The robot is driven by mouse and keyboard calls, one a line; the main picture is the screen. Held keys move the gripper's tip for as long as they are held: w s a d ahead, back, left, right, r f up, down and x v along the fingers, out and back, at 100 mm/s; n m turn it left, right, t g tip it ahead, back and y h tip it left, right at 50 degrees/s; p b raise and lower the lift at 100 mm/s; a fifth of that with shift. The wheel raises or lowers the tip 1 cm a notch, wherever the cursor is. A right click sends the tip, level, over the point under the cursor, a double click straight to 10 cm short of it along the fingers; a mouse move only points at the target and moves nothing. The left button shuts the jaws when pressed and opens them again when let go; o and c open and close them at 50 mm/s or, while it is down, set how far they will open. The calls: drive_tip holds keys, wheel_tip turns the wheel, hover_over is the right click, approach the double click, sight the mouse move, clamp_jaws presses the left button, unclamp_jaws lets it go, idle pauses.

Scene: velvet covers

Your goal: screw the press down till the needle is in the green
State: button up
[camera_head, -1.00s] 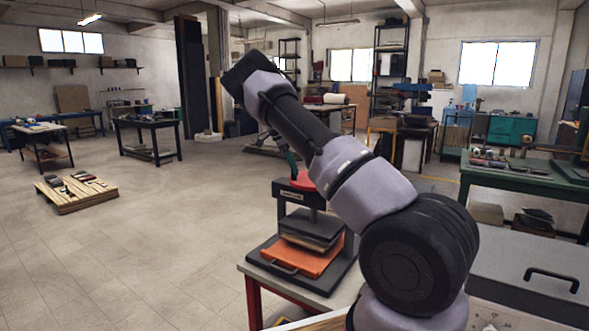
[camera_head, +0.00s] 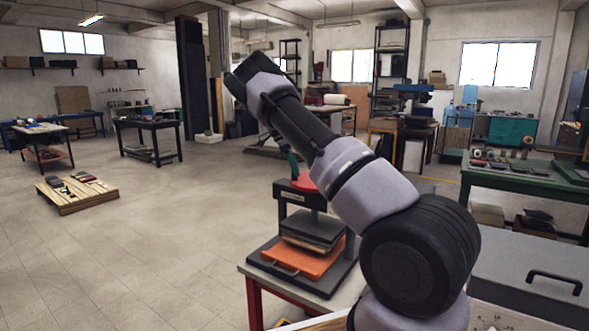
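The press (camera_head: 292,196) stands on a bench with red legs, in the lower middle of the head view. Its frame is dark and a red wheel (camera_head: 303,183) shows at its top, partly behind my arm. Under the frame, a dark platen or block (camera_head: 312,228) sits above an orange board (camera_head: 300,260) with a handle at its front. My gripper is not clearly visible; my arm's links cross in front of the press, and a small dark green part shows beside the wheel. I cannot make out a gauge, needle or green zone.
The bench top (camera_head: 349,290) continues to the right of the press. A grey case (camera_head: 530,270) with a black handle lies at the lower right. A green table (camera_head: 530,178) with small items stands behind it. A wooden pallet (camera_head: 78,197) lies on the open floor at left.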

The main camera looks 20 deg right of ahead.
drive_tip(key=v, duration=1)
drive_tip(key=shift+r, duration=0.4)
drive_tip(key=shift+a, duration=0.1)
idle(0.5)
drive_tip(key=s+d+r+n+t+y, duration=0.2)
drive_tip(key=s+r+n+y, duration=0.15)
drive_tip(key=s+r, duration=0.5)
drive_tip(key=s+d+r+n+t+y, duration=0.15)
drive_tip(key=s+r+n+y, duration=0.35)
drive_tip(key=s, duration=0.7)
drive_tip(key=s+a+n+t+h, duration=0.1)
drive_tip(key=s+a+n, duration=0.3)
drive_tip(key=s, duration=0.8)
drive_tip(key=s+a+n+t+h, duration=0.1)
drive_tip(key=s+a+n+t, duration=0.3)
drive_tip(key=s, duration=0.8)
drive_tip(key=shift+s+a+f+n, duration=0.4)
drive_tip(key=shift+a+f+n, duration=0.05)
